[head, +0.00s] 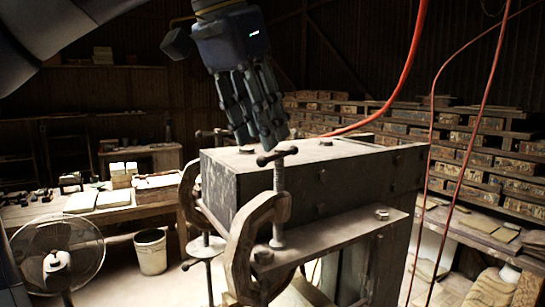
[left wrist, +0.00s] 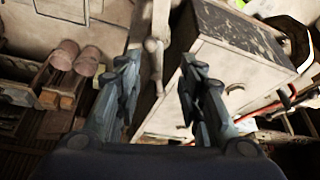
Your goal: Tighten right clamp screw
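The near clamp (head: 243,245), a dark worn C-shaped frame, is at the right of the two clamps on the press. Its upright screw (head: 279,205) has a T-handle (head: 277,156) on top, beside the press block (head: 320,180). My left gripper (head: 258,138) points down just above and left of this handle, its fingers apart. In the left wrist view the gripper (left wrist: 159,62) is open, and a bar with rounded ends, likely the handle (left wrist: 158,50), shows in the gap; I cannot tell whether the fingers touch it. My right gripper is not in view.
A second clamp (head: 190,190) is at the block's left end. A red hose (head: 407,75) hangs over the press. A fan (head: 58,262) and a white bucket (head: 150,251) stand at the left by a workbench (head: 40,212). Shelves of tiles (head: 480,145) line the right.

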